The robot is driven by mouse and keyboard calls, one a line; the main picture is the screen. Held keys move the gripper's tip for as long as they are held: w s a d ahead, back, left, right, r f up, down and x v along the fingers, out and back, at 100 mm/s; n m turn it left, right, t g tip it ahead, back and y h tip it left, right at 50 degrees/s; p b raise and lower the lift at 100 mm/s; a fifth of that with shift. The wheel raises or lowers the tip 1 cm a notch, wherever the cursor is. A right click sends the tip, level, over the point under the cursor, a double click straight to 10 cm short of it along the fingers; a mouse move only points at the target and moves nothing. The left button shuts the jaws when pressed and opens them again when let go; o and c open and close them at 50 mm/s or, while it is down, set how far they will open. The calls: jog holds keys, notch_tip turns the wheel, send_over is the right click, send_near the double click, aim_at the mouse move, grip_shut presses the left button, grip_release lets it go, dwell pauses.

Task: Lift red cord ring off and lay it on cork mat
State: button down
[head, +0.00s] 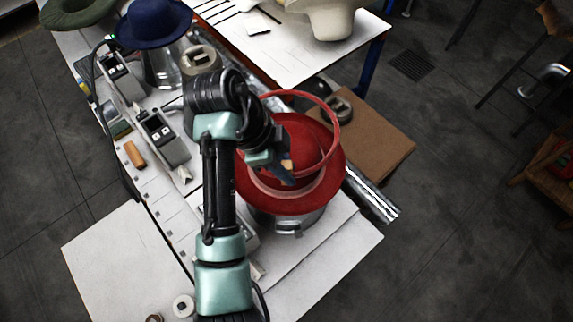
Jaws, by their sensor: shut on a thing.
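The red cord ring (338,116) shows as a thin red loop above the red hat (318,128). Its far arc stands clear of the hat's brim, over the near-left part of the cork mat. My gripper (287,174) is over the hat's near side, shut on the ring's near side; the fingertips are small and partly hidden by my arm. The hat sits brim-out on a round metal base (290,222).
A metal bar (370,195) runs between the hat and the mat. Control boxes (163,138) and an orange-brown block (135,154) lie left of my arm. The mat's right part is bare.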

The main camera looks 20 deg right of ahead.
jog(key=shift+r+p, duration=1.05)
jog(key=shift+r, duration=2.65)
jog(key=shift+s, duration=0.1)
